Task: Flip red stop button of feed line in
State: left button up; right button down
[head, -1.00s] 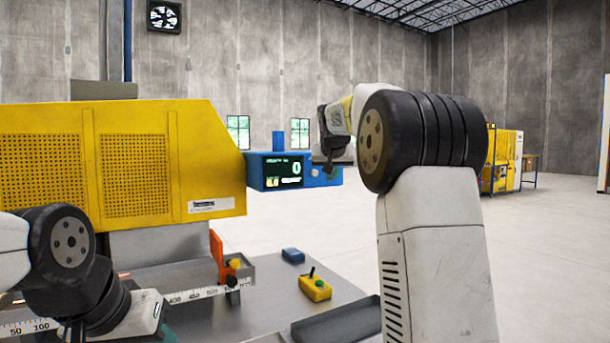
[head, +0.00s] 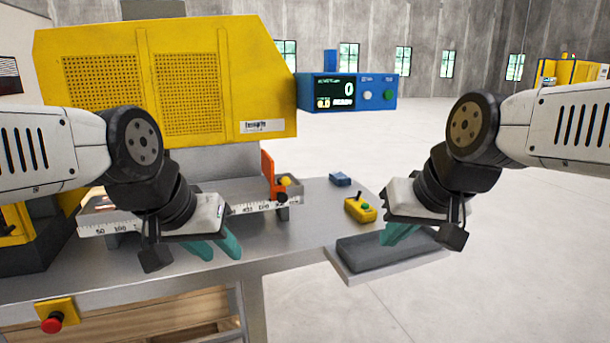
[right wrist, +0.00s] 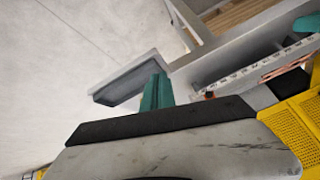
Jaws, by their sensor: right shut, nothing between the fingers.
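A red stop button (head: 52,323) sits on a yellow box (head: 62,306) on the front of the bench, low at the left of the head view. I cannot tell whether it is pressed. My left gripper (head: 219,253) hangs above the bench top, up and to the right of the button, with its teal fingers apart and empty. My right gripper (head: 390,240) is shut and empty over the grey tray at the bench's right end. Its teal fingers (right wrist: 156,91) also show together in the right wrist view. Neither gripper touches the button.
The grey tray (head: 350,268) juts from the bench's right end. A yellow pendant (head: 360,210) and a blue block (head: 340,179) lie on the bench. A ruler rail (head: 250,207) with an orange stop runs behind my left gripper. A blue display box (head: 378,82) stands behind.

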aim_at(51, 326)
jog(key=u, duration=1.85)
